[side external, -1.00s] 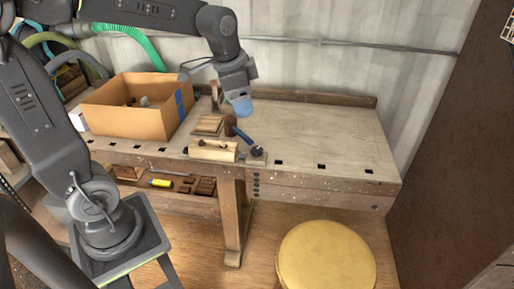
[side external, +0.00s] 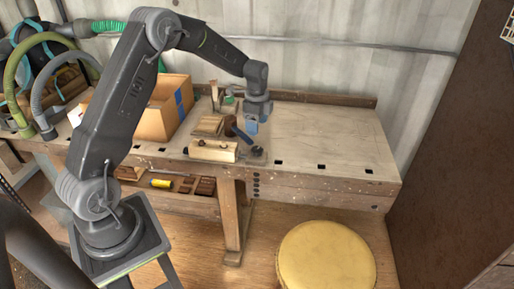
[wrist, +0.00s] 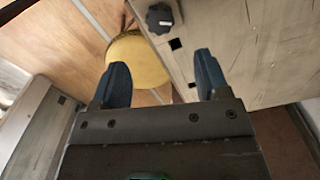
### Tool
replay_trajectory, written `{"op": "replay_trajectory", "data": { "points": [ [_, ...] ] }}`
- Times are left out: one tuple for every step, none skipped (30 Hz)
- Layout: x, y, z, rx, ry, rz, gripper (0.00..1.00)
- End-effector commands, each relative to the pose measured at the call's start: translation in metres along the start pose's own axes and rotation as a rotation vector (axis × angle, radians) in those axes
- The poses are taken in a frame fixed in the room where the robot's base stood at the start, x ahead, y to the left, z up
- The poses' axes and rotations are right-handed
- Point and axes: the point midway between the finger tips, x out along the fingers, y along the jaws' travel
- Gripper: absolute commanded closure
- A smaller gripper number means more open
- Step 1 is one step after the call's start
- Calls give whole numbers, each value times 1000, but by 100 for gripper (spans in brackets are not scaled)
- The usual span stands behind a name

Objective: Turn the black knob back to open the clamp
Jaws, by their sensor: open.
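The black knob (side external: 257,151) sits near the front edge of the workbench, at the right end of a pale wooden block (side external: 212,151). In the wrist view the black knob (wrist: 159,18) shows at the top, beyond my fingertips and between their lines. My gripper (side external: 251,128) is above and behind the knob, apart from it. In the wrist view my gripper (wrist: 162,68) has its two blue fingers spread, with nothing between them. The clamp's jaws cannot be made out clearly.
A cardboard box (side external: 153,121) stands to the left on the bench. The bench top (side external: 325,130) is clear to the right. A yellow stool (side external: 327,262) stands in front.

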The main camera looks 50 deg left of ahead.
Motion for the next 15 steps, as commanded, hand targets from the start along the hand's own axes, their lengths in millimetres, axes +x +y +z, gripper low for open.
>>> {"op": "replay_trajectory", "data": {
  "points": [
    [13,1,0,0,-1,5,31],
    [19,1,0,0,-1,5,31],
    [28,1,0,0,-1,4,31],
    [34,1,0,-1,-1,4,31],
    [40,1,0,-1,-1,4,31],
    [48,1,0,-1,-1,4,31],
    [54,1,0,-1,-1,4,31],
    [60,1,0,-1,-1,4,31],
    [66,1,0,-1,-1,3,31],
    [72,1,0,-1,-1,3,31],
    [76,1,0,-1,-1,3,31],
    [81,1,0,-1,-1,2,31],
    [85,0,0,-1,-1,1,31],
    [88,0,0,-1,-1,1,31],
    [92,0,0,-1,-1,1,31]
  ]
}}
